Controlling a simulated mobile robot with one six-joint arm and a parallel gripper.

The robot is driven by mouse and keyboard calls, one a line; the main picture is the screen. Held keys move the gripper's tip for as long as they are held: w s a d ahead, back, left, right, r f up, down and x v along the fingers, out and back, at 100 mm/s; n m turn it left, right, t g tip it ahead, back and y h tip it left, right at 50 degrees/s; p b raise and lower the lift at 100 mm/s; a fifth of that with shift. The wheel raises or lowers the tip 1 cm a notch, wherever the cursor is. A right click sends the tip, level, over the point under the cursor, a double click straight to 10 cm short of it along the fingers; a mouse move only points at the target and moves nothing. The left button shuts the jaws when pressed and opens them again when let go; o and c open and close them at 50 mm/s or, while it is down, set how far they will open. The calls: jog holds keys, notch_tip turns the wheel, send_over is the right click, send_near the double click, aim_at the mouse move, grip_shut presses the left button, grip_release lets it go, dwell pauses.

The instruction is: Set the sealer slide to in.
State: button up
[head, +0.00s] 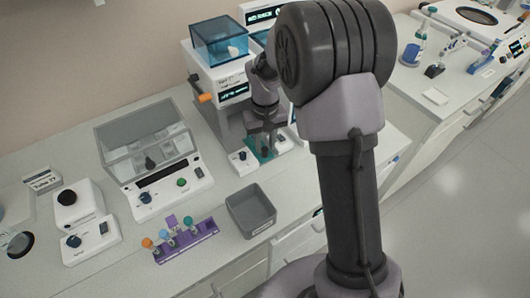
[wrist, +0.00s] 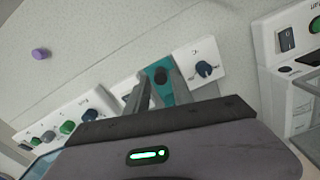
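The sealer slide, a teal strip (head: 253,143) with a dark knob, lies low at the front of a white bench machine and is partly covered by my arm in the head view. My gripper (head: 265,143) points down over the slide. In the wrist view my gripper (wrist: 161,80) has its fingers apart, one on each side of the knob. Contact with the knob cannot be made out.
A white panel with a blue dial (wrist: 204,69) sits beside the slide. A grey bin (head: 251,211) and a purple tube rack (head: 187,243) stand on the counter in front. A clear-lidded device (head: 150,145) is to the left. An orange handle (head: 204,98) juts from the machine.

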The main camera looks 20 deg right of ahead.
aim_at(265, 149)
jog(key=shift+f+b, duration=0.3)
jog(key=shift+f, duration=1.25)
jog(key=shift+c, duration=0.3)
grip_shut()
